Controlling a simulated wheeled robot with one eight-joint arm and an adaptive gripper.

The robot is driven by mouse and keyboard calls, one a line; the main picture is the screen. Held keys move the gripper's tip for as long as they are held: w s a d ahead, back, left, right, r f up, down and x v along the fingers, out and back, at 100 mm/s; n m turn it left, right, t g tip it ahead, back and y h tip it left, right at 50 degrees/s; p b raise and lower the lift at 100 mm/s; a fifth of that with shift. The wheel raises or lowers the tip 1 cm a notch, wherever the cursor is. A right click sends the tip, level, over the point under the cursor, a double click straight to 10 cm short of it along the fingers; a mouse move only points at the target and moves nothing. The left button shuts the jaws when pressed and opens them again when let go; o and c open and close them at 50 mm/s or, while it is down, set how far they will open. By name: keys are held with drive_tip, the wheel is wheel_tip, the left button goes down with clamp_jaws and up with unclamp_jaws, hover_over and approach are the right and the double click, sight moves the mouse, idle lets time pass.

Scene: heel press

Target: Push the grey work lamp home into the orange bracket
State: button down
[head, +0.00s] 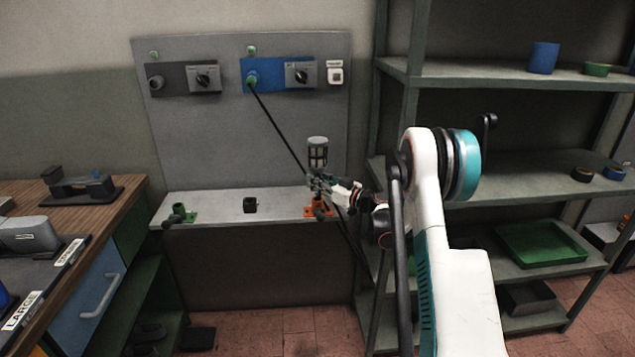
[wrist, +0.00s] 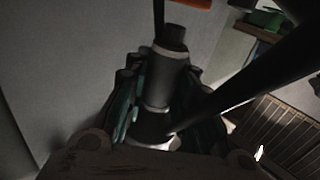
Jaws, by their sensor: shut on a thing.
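The grey work lamp (head: 317,158) stands upright, its caged head above the bench ledge. My gripper (head: 318,184) is shut around its lower body, just above the orange bracket (head: 318,211). In the wrist view the lamp's dark cylindrical body (wrist: 166,75), with pale rings, sits between the teal-sided fingers of my gripper (wrist: 155,95). An orange strip, likely the bracket (wrist: 190,3), shows at the top edge there. My gripper hides the join between lamp and bracket, so I cannot tell how deep the lamp sits.
A black cable (head: 277,120) runs from the blue socket plate (head: 264,75) down past the lamp. A green bracket (head: 181,215) and a small black holder (head: 250,205) stand on the ledge (head: 220,208). Shelves (head: 500,86) stand right, a wooden bench (head: 120,195) left.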

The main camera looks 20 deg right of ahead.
drive_tip(key=shift+f, duration=1.45)
idle(0.5)
drive_tip(key=c, duration=1.3)
unclamp_jaws()
drive_tip(key=shift+s, duration=0.1)
